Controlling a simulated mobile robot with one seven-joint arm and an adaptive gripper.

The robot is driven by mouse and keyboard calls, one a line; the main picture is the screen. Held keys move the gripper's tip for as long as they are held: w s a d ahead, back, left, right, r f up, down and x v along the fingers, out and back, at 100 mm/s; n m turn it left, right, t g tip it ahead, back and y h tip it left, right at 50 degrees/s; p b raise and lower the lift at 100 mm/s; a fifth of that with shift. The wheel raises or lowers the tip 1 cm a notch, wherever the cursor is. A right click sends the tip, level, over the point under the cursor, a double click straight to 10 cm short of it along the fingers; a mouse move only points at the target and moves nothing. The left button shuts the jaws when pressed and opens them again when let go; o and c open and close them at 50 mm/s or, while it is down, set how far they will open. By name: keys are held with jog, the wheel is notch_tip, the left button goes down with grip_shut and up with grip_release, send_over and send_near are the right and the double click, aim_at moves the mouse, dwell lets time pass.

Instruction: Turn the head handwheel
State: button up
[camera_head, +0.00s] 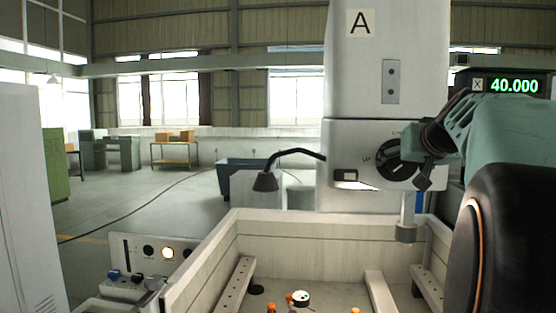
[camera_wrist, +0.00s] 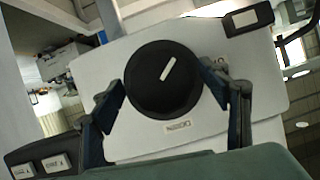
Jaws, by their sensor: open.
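The head handwheel (camera_head: 397,162) is a round black knob on the front of the white machine head marked A, with small lettering around it. In the wrist view the handwheel (camera_wrist: 158,95) faces me, with a white line tilted up to the right. My gripper (camera_head: 420,165) is at the right side of the handwheel in the head view and covers part of it. In the wrist view my gripper (camera_wrist: 162,80) is open, one finger on the left and one on the right of the handwheel. I cannot tell whether either finger touches its rim.
A black bent-neck lamp (camera_head: 265,182) sticks out left of the head. Below is an open tank (camera_head: 305,217) with perforated rails and small orange-topped parts. A green readout (camera_head: 514,86) shows 40.000 at the right. A small dark-framed window (camera_head: 346,175) sits lower left of the handwheel.

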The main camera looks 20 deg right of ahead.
jog(key=c, duration=1.2)
jog(key=shift+o, duration=0.2)
jog(key=shift+m, duration=0.3)
jog(key=shift+s+d+m+t+y+b, duration=0.15)
jog(key=shift+m+t+y+b, duration=0.15)
jog(key=shift+m+y+b, duration=0.3)
jog(key=m+b, duration=0.1)
jog(key=m, duration=0.1)
jog(key=m+t+y, duration=0.1)
jog(key=shift+m+t+y+b, duration=0.3)
jog(key=shift+m+b, duration=0.1)
jog(key=shift+r, duration=0.1)
jog(key=o, duration=1.2)
jog(key=shift+c, duration=0.2)
